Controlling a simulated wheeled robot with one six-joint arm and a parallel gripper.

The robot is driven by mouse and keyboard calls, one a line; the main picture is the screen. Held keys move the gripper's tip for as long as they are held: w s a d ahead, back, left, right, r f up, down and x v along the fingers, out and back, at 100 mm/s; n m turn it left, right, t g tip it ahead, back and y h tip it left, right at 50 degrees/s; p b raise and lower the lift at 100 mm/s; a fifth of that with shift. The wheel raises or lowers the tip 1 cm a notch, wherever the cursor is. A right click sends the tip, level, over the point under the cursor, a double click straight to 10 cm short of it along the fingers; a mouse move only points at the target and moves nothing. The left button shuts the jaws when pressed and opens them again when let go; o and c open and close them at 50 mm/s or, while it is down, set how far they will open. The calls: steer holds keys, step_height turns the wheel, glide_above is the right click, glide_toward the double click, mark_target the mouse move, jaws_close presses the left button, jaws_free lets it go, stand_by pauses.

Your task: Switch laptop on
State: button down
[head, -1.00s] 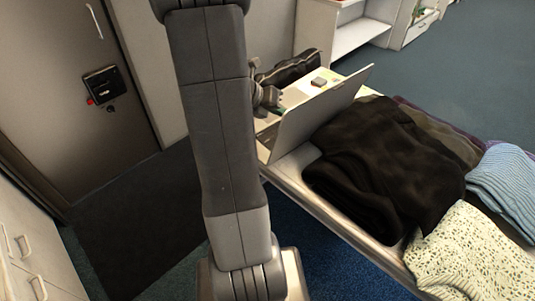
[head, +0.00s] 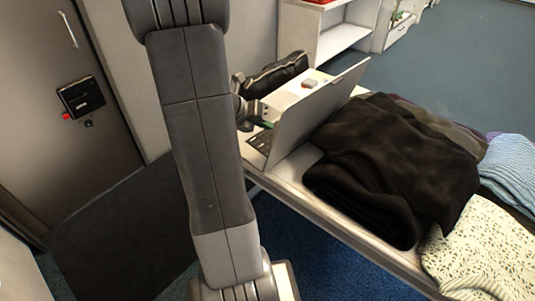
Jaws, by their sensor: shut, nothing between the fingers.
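The laptop (head: 312,112) stands open on the table, with the back of its raised screen toward me. A strip of its dark keyboard (head: 261,142) shows at the left of the screen. The power button cannot be made out. My gripper (head: 266,123) is at the laptop's left side, above or near the keyboard, partly hidden behind my arm and the screen. It is shut and empty. I cannot tell whether it touches the laptop.
A black bag (head: 276,74) and a small light box (head: 309,84) are behind. A door (head: 60,100) stands at left. Floor is open left of the table.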

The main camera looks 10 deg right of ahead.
steer(key=b, duration=0.7)
glide_above(265, 156)
step_height(265, 156, down, 8)
steer(key=shift+r, duration=0.25)
steer(key=shift+f+b, duration=0.65)
stand_by(1.0)
steer(key=shift+f, duration=0.4)
steer(key=shift+f+b, duration=0.35)
steer(key=shift+b, duration=0.05)
stand_by(0.3)
steer(key=shift+r, duration=0.15)
steer(key=shift+r+p, duration=0.7)
steer(key=shift+p, duration=0.2)
